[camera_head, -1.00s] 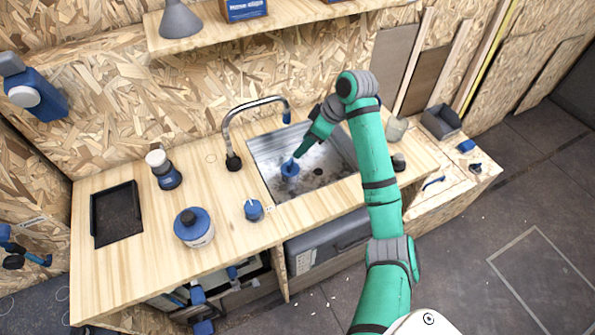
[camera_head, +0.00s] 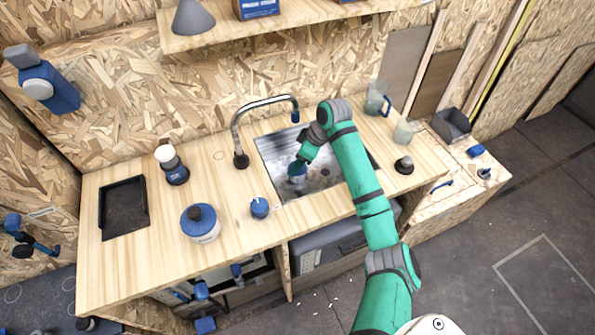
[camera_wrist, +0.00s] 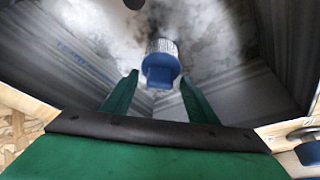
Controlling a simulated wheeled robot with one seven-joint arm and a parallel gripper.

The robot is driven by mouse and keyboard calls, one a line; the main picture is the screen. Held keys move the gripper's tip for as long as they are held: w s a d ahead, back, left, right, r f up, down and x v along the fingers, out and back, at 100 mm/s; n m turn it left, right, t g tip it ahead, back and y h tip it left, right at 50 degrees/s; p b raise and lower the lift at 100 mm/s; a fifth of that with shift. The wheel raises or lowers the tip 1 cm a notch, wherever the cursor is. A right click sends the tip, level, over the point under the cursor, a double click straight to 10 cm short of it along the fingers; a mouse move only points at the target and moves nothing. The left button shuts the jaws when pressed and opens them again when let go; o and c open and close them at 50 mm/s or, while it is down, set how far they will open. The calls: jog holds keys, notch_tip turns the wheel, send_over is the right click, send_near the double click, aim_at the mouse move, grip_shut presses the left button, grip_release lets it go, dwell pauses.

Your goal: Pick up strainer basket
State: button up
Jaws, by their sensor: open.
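The strainer basket (camera_wrist: 160,66) lies in the sink, with a blue end facing the wrist camera and a pale ribbed part beyond it. In the head view the basket (camera_head: 297,171) is small and partly covered by my gripper. My gripper (camera_wrist: 153,95) is open, with one green finger on each side of the line to the basket. The basket appears between and just beyond the fingertips; I cannot tell whether they touch it. In the head view my gripper (camera_head: 300,165) reaches down into the sink (camera_head: 275,150).
A curved faucet (camera_head: 240,125) stands at the sink's back left. A blue-lidded jar (camera_head: 200,222), a blue knob (camera_head: 260,207) and a black tray (camera_head: 124,207) are on the counter to the left. A glass jug (camera_head: 376,98) and a cup (camera_head: 403,132) stand to the right.

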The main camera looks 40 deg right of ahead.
jog(key=shift+w+f, duration=0.1)
jog(key=shift+f, duration=0.25)
jog(key=shift+c, duration=0.3)
jog(key=c, duration=1.1)
jog(key=shift+r, duration=0.2)
